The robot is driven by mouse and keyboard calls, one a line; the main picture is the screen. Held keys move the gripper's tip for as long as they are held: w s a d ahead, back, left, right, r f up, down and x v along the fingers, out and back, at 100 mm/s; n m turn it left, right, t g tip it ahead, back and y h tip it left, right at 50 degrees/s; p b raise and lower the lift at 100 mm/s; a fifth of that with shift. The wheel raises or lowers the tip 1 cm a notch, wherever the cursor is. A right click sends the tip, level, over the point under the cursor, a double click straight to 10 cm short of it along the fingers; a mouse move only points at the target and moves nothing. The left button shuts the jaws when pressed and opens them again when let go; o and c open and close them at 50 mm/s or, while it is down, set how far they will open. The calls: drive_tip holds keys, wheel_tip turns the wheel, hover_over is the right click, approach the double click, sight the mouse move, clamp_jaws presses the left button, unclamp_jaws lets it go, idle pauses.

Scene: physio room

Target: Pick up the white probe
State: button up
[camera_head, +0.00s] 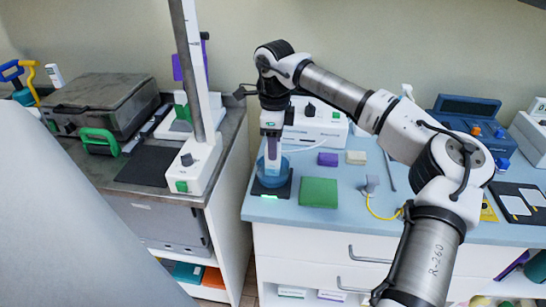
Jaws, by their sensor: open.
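My gripper (272,150) points straight down over a clear blue bowl (270,183) on the left part of the blue counter. Its jaws are open, and the tips are low, at or in the bowl; the exact depth is hard to tell. A white cable (305,149) runs from a white machine (318,120) behind towards the bowl. The white probe is not clearly made out; it may be at the bowl, hidden by my gripper. The bowl stands on a dark base (283,192) with a green light at its front.
A green pad (318,192), a purple block (328,159), a beige block (356,157) and a grey piece with a yellow cable (372,183) lie right of the bowl. A white stand with a metal column (190,165) rises to the left, across a gap.

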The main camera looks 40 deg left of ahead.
wheel_tip(320, 180, down, 4)
drive_tip(key=shift+s+a+f+p, duration=0.1)
drive_tip(key=shift+a+p, duration=0.05)
drive_tip(key=shift+p, duration=0.45)
drive_tip(key=c, duration=0.8)
drive_tip(key=shift+r, duration=0.2)
